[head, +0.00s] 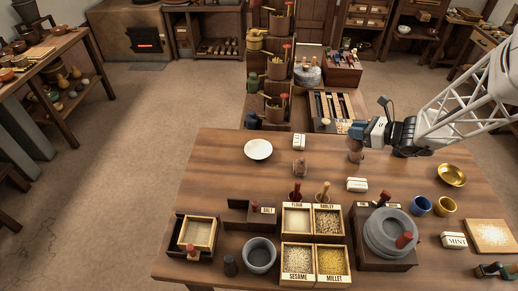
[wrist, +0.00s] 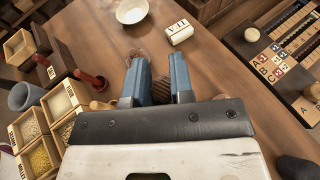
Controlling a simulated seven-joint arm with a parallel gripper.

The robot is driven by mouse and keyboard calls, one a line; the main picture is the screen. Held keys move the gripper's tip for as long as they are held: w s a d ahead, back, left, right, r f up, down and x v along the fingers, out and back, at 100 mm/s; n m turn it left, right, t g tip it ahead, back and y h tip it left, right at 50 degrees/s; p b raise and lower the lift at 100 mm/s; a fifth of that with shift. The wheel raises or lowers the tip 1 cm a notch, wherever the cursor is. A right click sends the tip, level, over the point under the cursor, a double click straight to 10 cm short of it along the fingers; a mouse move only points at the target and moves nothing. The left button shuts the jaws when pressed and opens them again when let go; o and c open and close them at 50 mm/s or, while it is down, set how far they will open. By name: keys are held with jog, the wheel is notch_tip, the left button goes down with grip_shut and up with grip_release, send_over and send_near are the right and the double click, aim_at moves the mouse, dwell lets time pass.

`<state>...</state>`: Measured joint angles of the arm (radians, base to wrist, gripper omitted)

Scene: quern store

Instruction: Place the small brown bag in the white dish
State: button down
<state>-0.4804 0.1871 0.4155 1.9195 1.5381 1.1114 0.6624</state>
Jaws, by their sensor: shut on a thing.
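The white dish (head: 258,149) lies empty on the table at the back left; the wrist view shows it at the top (wrist: 131,11). My gripper (head: 356,135) is over the back right of the table, to the right of the dish. Its blue fingers (wrist: 161,72) are shut on a small brown bag (head: 355,155), which hangs below them. In the wrist view the fingers and palm hide much of the bag (wrist: 161,88). I cannot tell whether its bottom touches the table.
Another small brownish object (head: 300,167) stands between the dish and my gripper. White labelled blocks (head: 299,142) (head: 357,184) lie nearby. Grain boxes (head: 297,217), a grey quern (head: 391,233) and a brass bowl (head: 452,175) stand nearer or to the right.

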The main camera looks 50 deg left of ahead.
jog(key=s+a+n+g+h, duration=0.1)
jog(key=s+a, duration=0.4)
jog(key=s, duration=0.3)
jog(key=s+a+n+g, duration=0.2)
jog(key=s+a, duration=0.3)
jog(key=s, duration=0.3)
jog(key=s+a+n+g+h, duration=0.1)
jog(key=s+a, duration=0.3)
jog(key=s, duration=0.5)
notch_tip(320, 180, down, 8)
jog(key=shift+a+r, duration=0.15)
jog(key=shift+a, duration=0.05)
jog(key=shift+w, duration=0.1)
jog(key=w+a, duration=0.4)
jog(key=a, duration=0.3)
jog(key=w+a+f, duration=0.1)
jog(key=w+a, duration=0.3)
jog(key=a, duration=0.3)
jog(key=shift+f, duration=0.25)
jog(key=shift+s, duration=0.1)
